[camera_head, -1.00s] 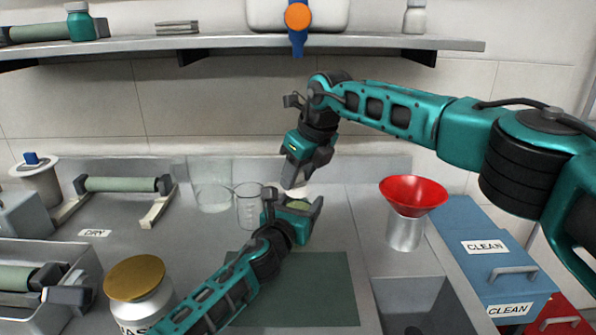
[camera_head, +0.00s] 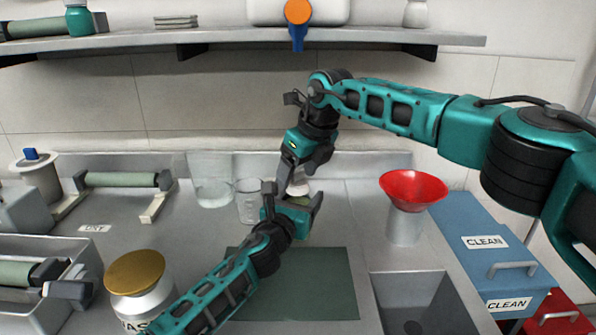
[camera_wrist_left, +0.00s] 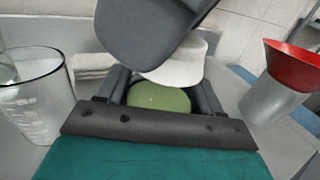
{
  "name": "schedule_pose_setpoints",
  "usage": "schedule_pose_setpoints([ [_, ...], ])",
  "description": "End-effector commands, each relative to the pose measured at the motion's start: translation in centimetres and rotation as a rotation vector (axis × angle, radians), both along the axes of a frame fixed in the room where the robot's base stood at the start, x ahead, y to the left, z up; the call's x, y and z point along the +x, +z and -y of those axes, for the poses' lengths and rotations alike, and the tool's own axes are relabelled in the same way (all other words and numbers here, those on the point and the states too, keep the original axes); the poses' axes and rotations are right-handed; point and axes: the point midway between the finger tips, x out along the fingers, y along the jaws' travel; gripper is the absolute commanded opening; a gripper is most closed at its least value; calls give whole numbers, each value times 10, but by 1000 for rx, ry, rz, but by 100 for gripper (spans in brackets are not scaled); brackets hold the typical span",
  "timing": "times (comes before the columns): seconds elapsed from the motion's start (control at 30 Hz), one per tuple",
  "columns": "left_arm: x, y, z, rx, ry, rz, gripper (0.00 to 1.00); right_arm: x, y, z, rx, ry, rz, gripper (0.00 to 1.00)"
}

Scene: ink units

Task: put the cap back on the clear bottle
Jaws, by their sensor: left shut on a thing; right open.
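My left gripper (camera_head: 292,209) is shut on a rounded pale-green thing, apparently the clear bottle; it shows between the jaws in the left wrist view (camera_wrist_left: 158,97). A white piece, apparently the cap (camera_head: 298,187), is directly above it and also shows in the left wrist view (camera_wrist_left: 178,68). The pictures do not show whether the cap is seated. My right gripper (camera_head: 302,166) is open, pointing down, with its fingers close above the white piece. In the left wrist view a dark finger of it covers part of the cap.
Two clear beakers (camera_head: 210,190) (camera_head: 248,207) stand just left of the grippers. A red funnel (camera_head: 413,188) sits in a metal holder to the right. A green mat (camera_head: 300,290), a sink (camera_head: 425,303) and a gold-lidded jar (camera_head: 135,275) are nearer. A shelf (camera_head: 240,41) runs above.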

Motion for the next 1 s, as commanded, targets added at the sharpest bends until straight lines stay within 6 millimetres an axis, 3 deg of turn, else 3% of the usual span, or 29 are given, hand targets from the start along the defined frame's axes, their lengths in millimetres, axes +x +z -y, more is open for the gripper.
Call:
schedule_pose_setpoints([
  [0.03,-2,-10,-1,6,1,-15,11,-1,5,2,1,-1,3,73],
  [0.4,-2,-10,-1,6,1,-15,11,-17,58,17,0,-1,3,73],
  [0.8,-2,-10,-1,6,1,-15,11,-21,67,20,0,0,1,73],
  [0.83,-2,-10,-1,6,1,-15,66,-21,67,20,-1,-1,2,73],
  [1.0,-2,-10,-1,5,2,-15,83,-21,67,20,0,0,1,73],
])
